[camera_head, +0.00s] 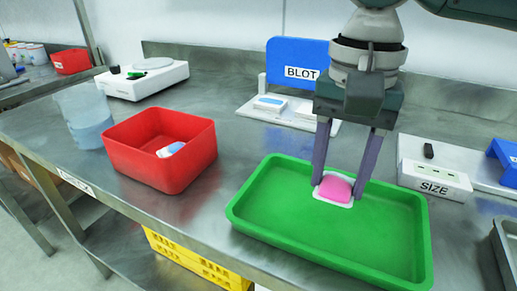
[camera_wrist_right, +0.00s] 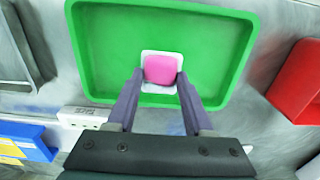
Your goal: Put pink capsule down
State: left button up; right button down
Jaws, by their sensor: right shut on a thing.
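The pink capsule (camera_head: 335,188) sits on a small white square pad (camera_head: 322,197) at the back of the green tray (camera_head: 243,222). My right gripper (camera_head: 339,186) points down over the tray's back part, its two fingers on either side of the capsule and pad. In the right wrist view the pink capsule (camera_wrist_right: 160,69) lies on the white pad (camera_wrist_right: 160,87), between the fingertips of my right gripper (camera_wrist_right: 158,82), which is shut on it. I cannot tell whether the pad touches the tray floor. My left gripper is not in view.
A red bin (camera_head: 140,168) with a blue-and-white item stands left of the tray. A blue BLOT stand (camera_head: 297,57) is behind, and a white SIZE block (camera_head: 433,183) is at right. A clear container (camera_head: 84,117) and a white device (camera_head: 143,80) stand at left. The tray's front part is empty.

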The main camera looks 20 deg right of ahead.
aim_at(338, 180)
notch_tip(338, 180, down, 4)
jog(key=shift+r+b, duration=0.1)
jog(key=shift+b, duration=0.4)
jog(key=shift+f, duration=0.3)
jog(key=shift+c, duration=1.4)
grip_release()
jog(key=shift+f, duration=0.1)
notch_tip(338, 180, up, 12)
jog(key=p, duration=0.2)
jog(key=shift+p, duration=0.4)
